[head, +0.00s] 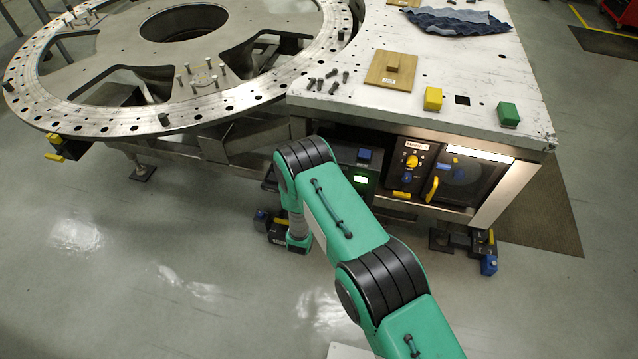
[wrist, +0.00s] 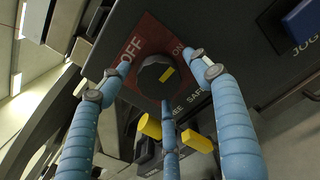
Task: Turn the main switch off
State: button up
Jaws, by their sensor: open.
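The main switch is a round black knob (wrist: 155,78) with a yellow mark on its face, in the wrist view. It sits on a red plate (wrist: 128,88) lettered OFF at its upper left and ON at its upper right. The yellow mark slants up to the right, toward the ON side. My gripper (wrist: 160,84) is open, with its blue fingers spread around the knob, one left, one right and one below. I cannot tell whether any finger touches it. In the head view my arm hides the knob and the gripper.
A blue JOG button (wrist: 303,22) is right of the switch; yellow handles (wrist: 196,141) lie below it. In the head view, a panel with a yellow knob (head: 412,161) stands to the right, under the white worktop (head: 460,75). The turret ring (head: 95,122) is at left. Floor in front is clear.

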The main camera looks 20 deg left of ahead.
jog(key=c, duration=1.1)
jog(key=shift+n, duration=0.4)
jog(key=shift+c, duration=0.2)
jog(key=n, duration=0.3)
jog(key=shift+d+f+b, duration=0.1)
jog(key=shift+b, duration=0.25)
jog(key=n, duration=1.4)
jog(key=shift+s+d+b, duration=0.1)
jog(key=shift+d+b, duration=0.1)
jog(key=shift+b, duration=0.15)
